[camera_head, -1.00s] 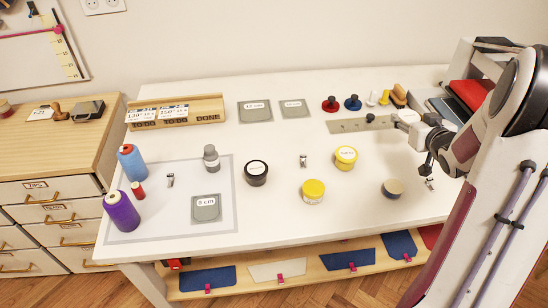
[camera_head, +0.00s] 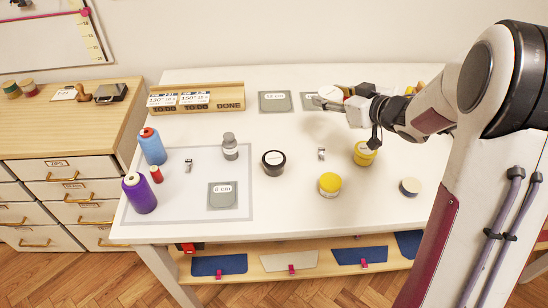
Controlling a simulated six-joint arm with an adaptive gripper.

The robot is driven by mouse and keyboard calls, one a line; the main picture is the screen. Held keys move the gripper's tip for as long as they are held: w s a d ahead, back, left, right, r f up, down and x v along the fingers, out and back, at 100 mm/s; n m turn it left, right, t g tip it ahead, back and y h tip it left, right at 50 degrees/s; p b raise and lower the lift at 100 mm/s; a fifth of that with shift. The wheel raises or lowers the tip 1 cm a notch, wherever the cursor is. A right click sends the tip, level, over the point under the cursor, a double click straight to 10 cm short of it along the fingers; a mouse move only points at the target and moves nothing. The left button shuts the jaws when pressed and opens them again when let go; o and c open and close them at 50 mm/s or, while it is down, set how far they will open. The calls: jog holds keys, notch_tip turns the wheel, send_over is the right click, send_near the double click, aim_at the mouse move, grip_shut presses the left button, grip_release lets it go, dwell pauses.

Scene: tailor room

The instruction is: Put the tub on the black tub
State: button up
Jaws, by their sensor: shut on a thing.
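The black tub (camera_head: 273,163) stands upright on the white table, right of the grey-outlined mat, with a white label on its lid. My gripper (camera_head: 334,97) is above the back of the table, to the right of and behind the black tub in the picture. It is shut on a pale tub (camera_head: 331,92), held clear of the table and partly hidden by the fingers. Two yellow tubs stand on the table: one (camera_head: 329,186) to the right of the black tub, the other (camera_head: 364,153) farther back, near my arm.
A small metal clip (camera_head: 321,154) lies right of the black tub. A grey bottle (camera_head: 230,146) and blue (camera_head: 152,146) and purple (camera_head: 139,193) spools stand left. A beige-topped round thing (camera_head: 410,187) is at right. A wooden card holder (camera_head: 197,98) is at the back.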

jog(key=s+a+n+g+y, duration=0.2)
jog(key=s+a+n+y, duration=0.1)
jog(key=a, duration=0.6)
jog(key=n+g+y, duration=0.2)
jog(key=n+g, duration=0.1)
send_over(275, 159)
jog(key=shift+r, duration=0.3)
jog(key=shift+f, duration=0.15)
jog(key=shift+f, duration=3)
jog(key=shift+f, duration=1.9)
jog(key=shift+f, duration=0.15)
